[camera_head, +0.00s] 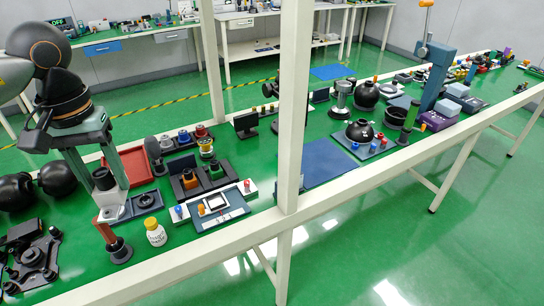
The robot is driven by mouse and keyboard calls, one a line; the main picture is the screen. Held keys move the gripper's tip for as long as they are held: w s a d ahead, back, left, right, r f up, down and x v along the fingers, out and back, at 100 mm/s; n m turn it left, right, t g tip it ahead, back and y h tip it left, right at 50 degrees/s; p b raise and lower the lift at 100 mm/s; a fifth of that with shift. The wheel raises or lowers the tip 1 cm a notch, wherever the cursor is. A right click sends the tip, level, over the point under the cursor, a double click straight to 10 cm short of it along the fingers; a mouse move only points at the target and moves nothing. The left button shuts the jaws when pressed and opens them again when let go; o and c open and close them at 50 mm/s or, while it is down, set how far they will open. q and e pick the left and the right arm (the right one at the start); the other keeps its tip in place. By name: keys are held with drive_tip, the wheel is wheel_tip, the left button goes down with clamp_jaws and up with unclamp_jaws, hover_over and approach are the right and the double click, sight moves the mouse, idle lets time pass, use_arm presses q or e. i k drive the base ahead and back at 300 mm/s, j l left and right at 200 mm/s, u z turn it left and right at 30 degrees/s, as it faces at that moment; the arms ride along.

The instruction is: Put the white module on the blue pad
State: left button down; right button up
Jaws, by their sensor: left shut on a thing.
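My left gripper (108,195) reaches down at the left of the long green table, its fingers around a thing that they partly hide. A short dark cylinder (104,180) shows between the fingers, with a pale patch just below; I cannot tell whether these are one piece. I cannot clearly single out the white module. A panel with white ends (214,205) and small coloured knobs lies right of the gripper. A flat blue pad (327,162) lies bare near the front edge, partly behind a pale post. Another blue mat (332,72) lies farther back. My right gripper is not in view.
A white bottle with a yellow cap (156,234) and a dark-based red-brown piece (119,250) stand near the gripper. The pale post (293,100) rises at the front rail. A dark bowl on a stand (360,130) is right of the blue pad. Black spheres lie far left.

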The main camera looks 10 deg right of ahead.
sight(318, 162)
drive_tip(key=i+l, duration=0.5)
drive_tip(key=i+l+z, duration=0.25)
drive_tip(key=i+z, duration=0.35)
drive_tip(key=z, duration=0.8)
